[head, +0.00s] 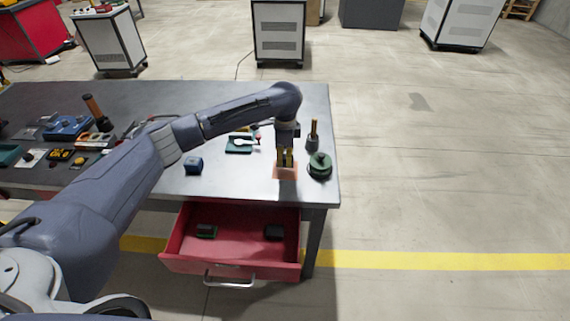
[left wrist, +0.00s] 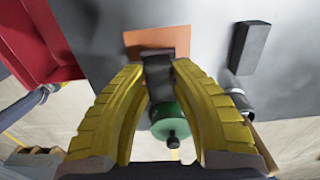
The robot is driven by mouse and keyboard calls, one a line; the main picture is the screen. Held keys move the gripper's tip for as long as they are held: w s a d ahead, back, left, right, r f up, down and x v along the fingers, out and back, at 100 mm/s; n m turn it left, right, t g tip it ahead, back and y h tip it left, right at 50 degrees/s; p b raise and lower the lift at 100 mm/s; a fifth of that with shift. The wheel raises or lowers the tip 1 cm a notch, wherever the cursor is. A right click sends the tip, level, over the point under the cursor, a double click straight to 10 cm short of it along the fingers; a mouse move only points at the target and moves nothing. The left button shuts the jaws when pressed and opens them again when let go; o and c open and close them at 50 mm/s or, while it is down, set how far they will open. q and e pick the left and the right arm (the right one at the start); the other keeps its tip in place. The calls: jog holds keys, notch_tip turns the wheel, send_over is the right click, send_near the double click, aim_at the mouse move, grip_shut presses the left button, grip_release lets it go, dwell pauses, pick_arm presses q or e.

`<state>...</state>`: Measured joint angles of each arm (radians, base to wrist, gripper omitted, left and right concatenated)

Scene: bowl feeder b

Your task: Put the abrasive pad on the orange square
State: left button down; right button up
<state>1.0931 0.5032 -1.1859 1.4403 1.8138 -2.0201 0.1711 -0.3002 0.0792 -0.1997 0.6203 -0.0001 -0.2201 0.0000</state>
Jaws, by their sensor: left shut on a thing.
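The orange square (head: 285,174) lies on the grey table near its front right edge. It also shows in the left wrist view (left wrist: 150,37). My left gripper (head: 285,158) is directly over the square in the head view, pointing down. In the left wrist view, its yellow fingers (left wrist: 160,85) are shut on a dark grey block, the abrasive pad (left wrist: 158,78). The pad's far end overlaps the orange square in that view; I cannot tell whether it touches it. In the head view the fingers mostly hide the pad. My right gripper is not in view.
A green round part (head: 320,165) stands just right of the square, with a brush-like tool (head: 313,135) behind it. A blue block (head: 194,165) and a green tray (head: 238,147) are to the left. An open red drawer (head: 180,241) sticks out below the table's front.

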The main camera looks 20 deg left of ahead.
aim_at(285, 164)
pick_arm(q)
jog(key=shift+f, duration=1.6)
jog(key=c, duration=1.2)
grip_release()
jog(key=shift+f, duration=0.1)
notch_tip(285, 164, up, 12)
jog(key=shift+r, duration=0.15)
